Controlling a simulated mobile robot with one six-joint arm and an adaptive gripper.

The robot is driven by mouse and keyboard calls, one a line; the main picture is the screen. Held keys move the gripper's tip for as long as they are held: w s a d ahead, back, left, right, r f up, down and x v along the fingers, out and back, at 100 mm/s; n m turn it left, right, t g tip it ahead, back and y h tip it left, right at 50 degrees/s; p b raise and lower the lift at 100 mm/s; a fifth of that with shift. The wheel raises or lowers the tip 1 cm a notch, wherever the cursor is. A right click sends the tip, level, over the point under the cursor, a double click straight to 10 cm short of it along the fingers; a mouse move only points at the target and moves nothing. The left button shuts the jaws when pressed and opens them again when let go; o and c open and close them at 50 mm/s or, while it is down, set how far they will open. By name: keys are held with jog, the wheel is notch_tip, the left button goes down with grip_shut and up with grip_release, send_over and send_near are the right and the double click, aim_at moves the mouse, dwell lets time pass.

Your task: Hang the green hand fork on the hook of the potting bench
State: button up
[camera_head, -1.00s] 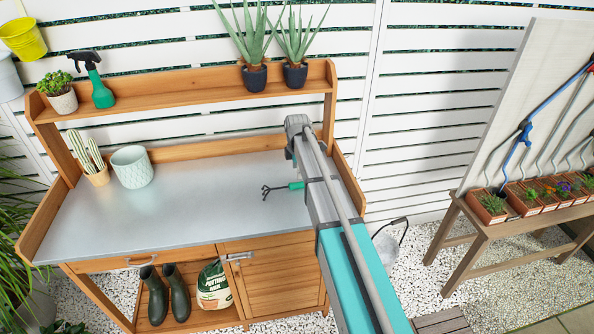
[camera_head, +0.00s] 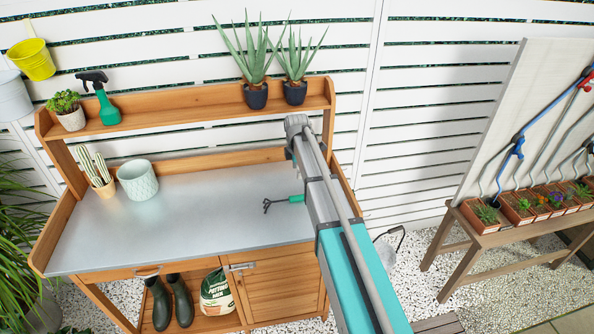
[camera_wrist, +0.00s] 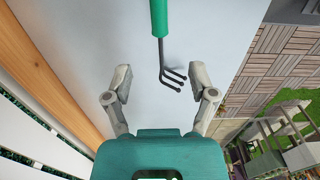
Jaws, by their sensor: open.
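The green hand fork (camera_head: 282,201) lies on the grey top of the potting bench (camera_head: 160,222). Its dark tines point left in the head view, and part of its handle is hidden behind my arm. In the wrist view the fork (camera_wrist: 160,32) shows its green handle at the top and its bent tines between and just beyond my fingers, nearer the right one. My gripper (camera_wrist: 160,92) is open and empty, apart from the fork. In the head view my gripper is hidden by my arm. I cannot make out the hook in these frames.
A pale green pot (camera_head: 137,181) and a potted cactus (camera_head: 98,172) stand on the left of the bench top. A spray bottle (camera_head: 106,106) and potted plants stand on the upper shelf (camera_head: 190,111). The middle of the bench top is clear.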

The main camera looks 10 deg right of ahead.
dwell(0.7)
jog(key=s+m, duration=1.8)
jog(key=s, duration=1.1)
jog(key=shift+a+m, duration=0.15)
jog(key=shift+m, duration=0.15)
jog(key=shift+c, duration=1.4)
jog(key=w+a+n, duration=0.3)
jog(key=w+n, duration=0.6)
jog(key=w, duration=0.4)
jog(key=w+a+n+t, duration=0.1)
jog(key=w+a+n, duration=0.2)
jog(key=w+n, duration=0.6)
jog(key=w, duration=0.5)
jog(key=shift+a, duration=0.3)
